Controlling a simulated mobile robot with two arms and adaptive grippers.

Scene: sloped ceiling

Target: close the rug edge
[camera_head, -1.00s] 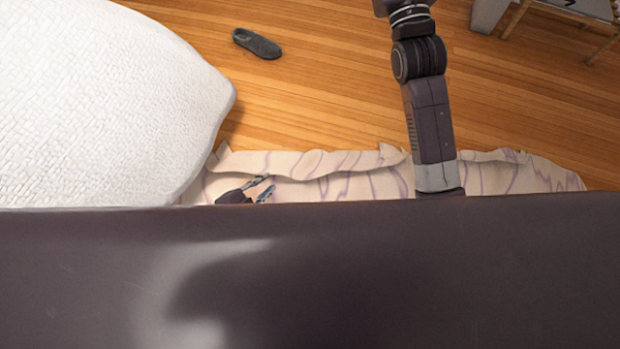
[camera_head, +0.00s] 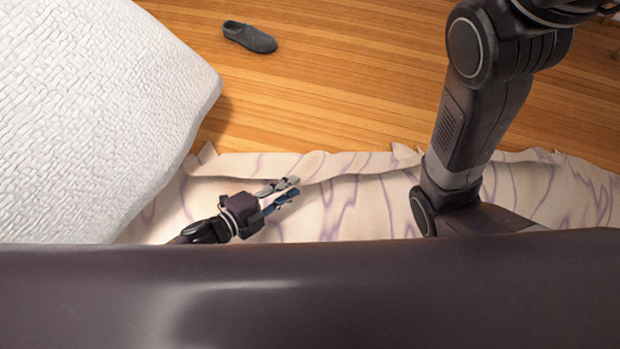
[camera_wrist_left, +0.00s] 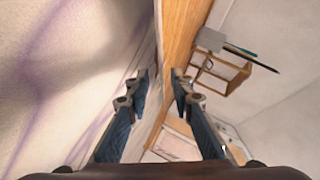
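The rug (camera_head: 375,210), cream with purple veins, lies on the wood floor across the middle of the head view. Its far edge (camera_head: 345,163) is raised in a wavy fold; the near part is hidden behind my dark body. My left gripper (camera_head: 293,190) is over the rug, its fingertips close to the raised edge and pointing right. In the left wrist view its two fingers (camera_wrist_left: 162,88) stand apart, with the rug's edge and a strip of floor showing between them. I cannot tell whether they touch the rug. My right gripper is hidden.
A white textured piece of furniture (camera_head: 85,110) covers the left side and overhangs the rug's left end. A grey slipper (camera_head: 249,37) lies on the floor (camera_head: 340,80) beyond. An arm link of mine fills the right. The floor beyond the fold is mostly clear.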

